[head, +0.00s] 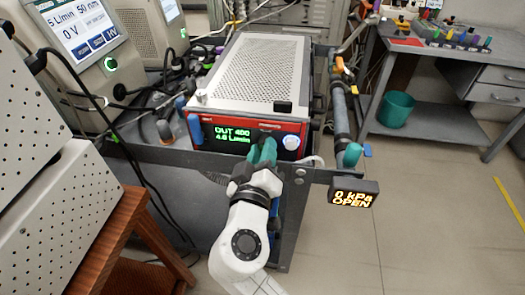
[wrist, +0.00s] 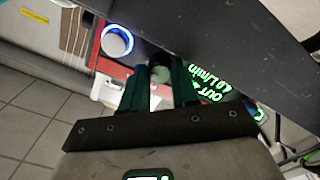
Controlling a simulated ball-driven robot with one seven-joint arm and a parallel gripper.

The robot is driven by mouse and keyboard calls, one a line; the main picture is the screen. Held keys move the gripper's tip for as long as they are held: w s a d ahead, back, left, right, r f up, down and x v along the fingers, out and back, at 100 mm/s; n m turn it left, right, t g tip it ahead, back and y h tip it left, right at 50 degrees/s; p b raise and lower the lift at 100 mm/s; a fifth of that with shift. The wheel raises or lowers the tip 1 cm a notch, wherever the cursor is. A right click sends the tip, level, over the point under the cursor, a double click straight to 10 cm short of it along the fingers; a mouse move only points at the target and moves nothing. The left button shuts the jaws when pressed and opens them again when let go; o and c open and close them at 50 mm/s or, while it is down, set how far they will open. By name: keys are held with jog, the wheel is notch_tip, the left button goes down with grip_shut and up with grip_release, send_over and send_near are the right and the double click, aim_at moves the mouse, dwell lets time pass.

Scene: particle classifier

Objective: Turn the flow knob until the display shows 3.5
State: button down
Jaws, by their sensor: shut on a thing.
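The red-fronted box (head: 250,122) with a perforated light top stands on a grey cart. Its green display (head: 226,134) reads OUT 400, with a second line in L/min that looks like 4.6 or 4.8; the last digit is hard to tell. The display also shows upside down in the wrist view (wrist: 208,85). My gripper (head: 263,150) is at the box front, just right of the display. In the wrist view its green fingers (wrist: 160,78) are shut on the round flow knob (wrist: 160,73), which is partly hidden. In the head view my gripper covers most of the knob.
A round lit button (head: 291,142) sits right of the knob; it also shows in the wrist view (wrist: 117,42). A small display (head: 354,193) reads 0 kPa OPEN on the cart's front right. A touchscreen unit (head: 88,35) stands at left. Floor at right is clear.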

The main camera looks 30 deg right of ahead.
jog(key=c, duration=0.8)
grip_release()
jog(key=shift+c, duration=0.2)
jog(key=shift+f, duration=0.1)
jog(key=shift+m, duration=0.3)
